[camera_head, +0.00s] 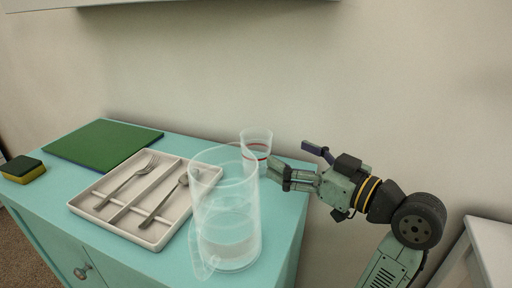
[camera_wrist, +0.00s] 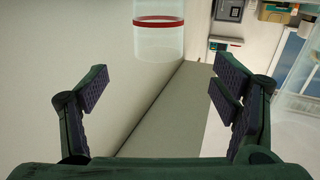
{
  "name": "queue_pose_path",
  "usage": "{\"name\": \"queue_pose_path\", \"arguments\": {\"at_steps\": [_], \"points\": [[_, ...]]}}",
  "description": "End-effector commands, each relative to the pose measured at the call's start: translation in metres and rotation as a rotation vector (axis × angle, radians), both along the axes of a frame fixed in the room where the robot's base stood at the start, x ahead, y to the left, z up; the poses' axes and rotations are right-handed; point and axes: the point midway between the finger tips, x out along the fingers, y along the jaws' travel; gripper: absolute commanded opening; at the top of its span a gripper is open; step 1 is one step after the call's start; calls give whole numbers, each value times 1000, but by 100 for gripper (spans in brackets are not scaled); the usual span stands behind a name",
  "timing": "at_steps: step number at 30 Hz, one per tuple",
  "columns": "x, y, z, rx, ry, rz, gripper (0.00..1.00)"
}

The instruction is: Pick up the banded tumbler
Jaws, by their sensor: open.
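The banded tumbler (camera_head: 256,139) is a clear glass with a red band. It stands upright near the back right of the teal cabinet top (camera_head: 174,256), partly behind a clear jug (camera_head: 226,215). In the wrist view the tumbler (camera_wrist: 158,40) is at the top centre, cut off by the frame edge, beyond my fingertips. My gripper (camera_head: 297,161) is open and empty just right of the tumbler in the head view. In the wrist view my gripper (camera_wrist: 162,87) has its fingers spread wide, with the tumbler ahead of the gap between them.
The clear jug stands in front of the tumbler near the cabinet's right edge. A green board (camera_head: 103,143) and a sponge (camera_head: 24,171) are farther left. The wall rises behind.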

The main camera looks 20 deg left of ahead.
Motion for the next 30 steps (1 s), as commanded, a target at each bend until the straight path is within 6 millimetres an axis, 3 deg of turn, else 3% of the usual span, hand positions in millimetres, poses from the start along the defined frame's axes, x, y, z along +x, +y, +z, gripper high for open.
{"name": "queue_pose_path", "arguments": {"at_steps": [9, 16, 24, 30], "points": [[19, 42, 1, 0, 1, 4, 81], [27, 58, 0, 1, 2, 4, 81], [45, 92, -1, -1, 0, 4, 81], [48, 96, -2, 0, 0, 0, 81]]}}
